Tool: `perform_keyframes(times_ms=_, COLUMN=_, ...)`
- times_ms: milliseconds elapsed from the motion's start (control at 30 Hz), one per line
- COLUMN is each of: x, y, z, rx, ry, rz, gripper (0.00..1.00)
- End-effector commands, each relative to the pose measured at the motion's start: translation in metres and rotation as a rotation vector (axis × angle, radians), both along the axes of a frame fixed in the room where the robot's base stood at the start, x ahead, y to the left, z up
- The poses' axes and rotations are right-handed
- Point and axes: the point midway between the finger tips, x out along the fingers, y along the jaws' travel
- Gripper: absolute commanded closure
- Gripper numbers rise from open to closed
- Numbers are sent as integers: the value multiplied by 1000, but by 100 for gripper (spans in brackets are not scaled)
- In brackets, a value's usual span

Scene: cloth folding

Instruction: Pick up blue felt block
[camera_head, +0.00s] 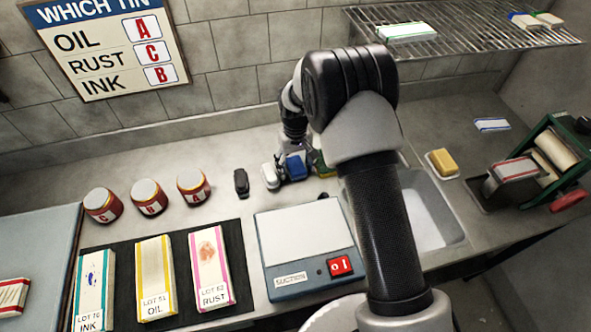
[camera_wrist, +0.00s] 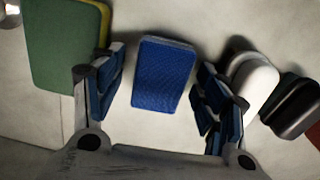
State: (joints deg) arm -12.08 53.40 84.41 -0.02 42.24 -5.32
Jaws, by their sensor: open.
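The blue felt block (camera_wrist: 163,76) lies on the grey counter between the two open fingers of my gripper (camera_wrist: 165,95) in the wrist view. The head view also shows the blue felt block (camera_head: 296,165) behind the suction plate. There my gripper (camera_head: 291,163) comes down around it, partly hidden by my arm. The fingers have blue pads and hold nothing.
A white block (camera_wrist: 254,84) and a black block (camera_wrist: 292,104) stand right of the gripper in the wrist view. A green and yellow sponge (camera_wrist: 62,45) lies left. The suction plate (camera_head: 303,231), red tins (camera_head: 150,197) and sink (camera_head: 433,212) surround the spot.

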Motion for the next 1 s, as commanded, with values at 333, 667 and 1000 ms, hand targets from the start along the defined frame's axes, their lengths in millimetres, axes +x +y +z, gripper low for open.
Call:
perform_keyframes(times_ms=333, x=1, y=0, z=0, rx=0, ry=-1, rz=0, gripper=43)
perform_keyframes(times_ms=667, x=1, y=0, z=1, rx=0, ry=-1, rz=1, gripper=65)
perform_keyframes(times_ms=1000, x=1, y=0, z=1, rx=0, ry=-1, rz=1, gripper=79)
